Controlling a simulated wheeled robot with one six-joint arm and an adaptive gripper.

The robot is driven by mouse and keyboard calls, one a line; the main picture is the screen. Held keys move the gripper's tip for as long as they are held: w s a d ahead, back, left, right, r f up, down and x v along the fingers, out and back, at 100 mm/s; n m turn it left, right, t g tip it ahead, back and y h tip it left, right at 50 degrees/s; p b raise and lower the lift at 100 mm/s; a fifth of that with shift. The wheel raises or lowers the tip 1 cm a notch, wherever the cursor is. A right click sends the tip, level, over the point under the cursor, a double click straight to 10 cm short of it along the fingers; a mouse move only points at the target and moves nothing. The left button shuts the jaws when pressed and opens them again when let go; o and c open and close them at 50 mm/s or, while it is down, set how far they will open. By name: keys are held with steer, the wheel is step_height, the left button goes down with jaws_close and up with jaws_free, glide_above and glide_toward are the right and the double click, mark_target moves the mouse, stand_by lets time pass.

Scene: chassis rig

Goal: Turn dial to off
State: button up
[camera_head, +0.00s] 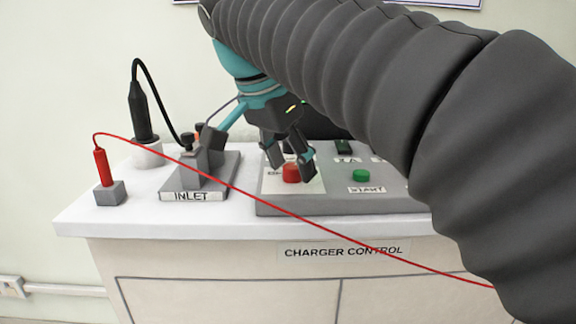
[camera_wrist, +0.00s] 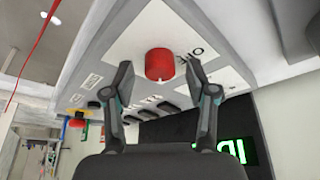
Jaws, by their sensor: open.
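My gripper (camera_head: 289,161) is open over the left part of the grey control panel (camera_head: 345,206). A red round knob or button (camera_head: 291,174) sits on a white plate there, below and between the fingertips. In the wrist view the red part (camera_wrist: 159,64) shows between the two spread fingers (camera_wrist: 160,72), with a gap on each side. Partly readable lettering, perhaps OFF, is beside it. I cannot tell whether this red part is the dial, or which way it is set. My gripper hides part of the panel behind it.
A green START button (camera_head: 361,175) is right of the gripper. The INLET block (camera_head: 190,182), a black plug (camera_head: 141,112) and a red probe (camera_head: 103,167) stand left. A red cable (camera_head: 330,233) crosses in front. A green-lit display (camera_wrist: 235,151) shows in the wrist view.

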steer(key=shift+f, duration=0.15)
steer(key=shift+c, duration=0.3)
jaws_close()
